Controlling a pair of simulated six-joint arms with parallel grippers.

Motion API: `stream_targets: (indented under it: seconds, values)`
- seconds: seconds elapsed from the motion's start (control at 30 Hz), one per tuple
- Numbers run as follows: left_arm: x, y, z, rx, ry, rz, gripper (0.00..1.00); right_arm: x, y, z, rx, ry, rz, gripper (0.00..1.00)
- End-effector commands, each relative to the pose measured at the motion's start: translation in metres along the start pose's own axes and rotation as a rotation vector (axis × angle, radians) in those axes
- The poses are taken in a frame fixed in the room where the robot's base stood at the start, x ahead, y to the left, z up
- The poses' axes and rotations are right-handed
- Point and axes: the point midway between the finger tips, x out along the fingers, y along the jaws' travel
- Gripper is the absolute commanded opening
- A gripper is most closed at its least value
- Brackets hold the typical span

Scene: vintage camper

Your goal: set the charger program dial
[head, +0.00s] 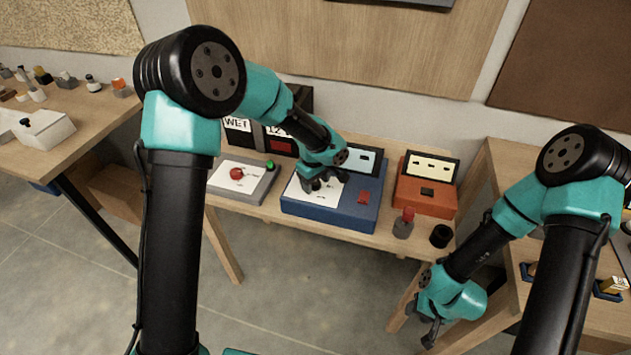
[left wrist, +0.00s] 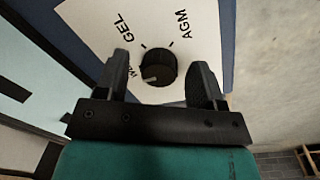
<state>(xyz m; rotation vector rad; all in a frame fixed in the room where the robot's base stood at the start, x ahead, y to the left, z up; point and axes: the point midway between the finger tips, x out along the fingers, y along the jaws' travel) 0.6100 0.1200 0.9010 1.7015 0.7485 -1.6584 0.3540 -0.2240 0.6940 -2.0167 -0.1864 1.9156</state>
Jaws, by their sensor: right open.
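The blue charger (head: 330,215) stands on the wooden bench with a white panel, a red switch and a small display. Its black round dial (left wrist: 158,68) shows in the left wrist view, on the white panel marked GEL and AGM, with a third, partly hidden label at left. A pale mark on the dial points lower left, roughly toward that label. My left gripper (head: 322,183) is over the panel. Its fingers (left wrist: 160,72) are open on either side of the dial, with gaps visible. The dial is hidden in the head view. My right gripper (head: 432,328) is low, away from the charger.
A grey box (head: 243,180) with red and green buttons stands left of the charger, before WET and 12 V cards (head: 240,130). An orange box (head: 425,195) stands at right. A red-topped block (head: 403,224) and black cup (head: 441,236) sit near the front edge.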

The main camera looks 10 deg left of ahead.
Motion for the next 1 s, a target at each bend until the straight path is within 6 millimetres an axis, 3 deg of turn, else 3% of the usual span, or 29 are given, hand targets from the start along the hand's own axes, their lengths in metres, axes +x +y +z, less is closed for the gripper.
stream_targets:
  seconds: [0.27, 0.47, 1.0]
  values:
    - [-0.001, 0.0, 0.0, 0.0, 0.0, 0.0, 0.62, 0.0, 0.0, 0.0, 0.0, 0.0, 0.0, 0.43]
    - [-0.017, 0.001, 0.0, -0.001, 0.002, 0.003, 0.62, 0.0, 0.0, 0.0, 0.0, 0.0, 0.0, 0.43]
    - [-0.116, 0.001, 0.0, -0.001, 0.001, 0.005, 0.62, 0.0, 0.0, 0.0, 0.0, 0.0, 0.0, 0.43]
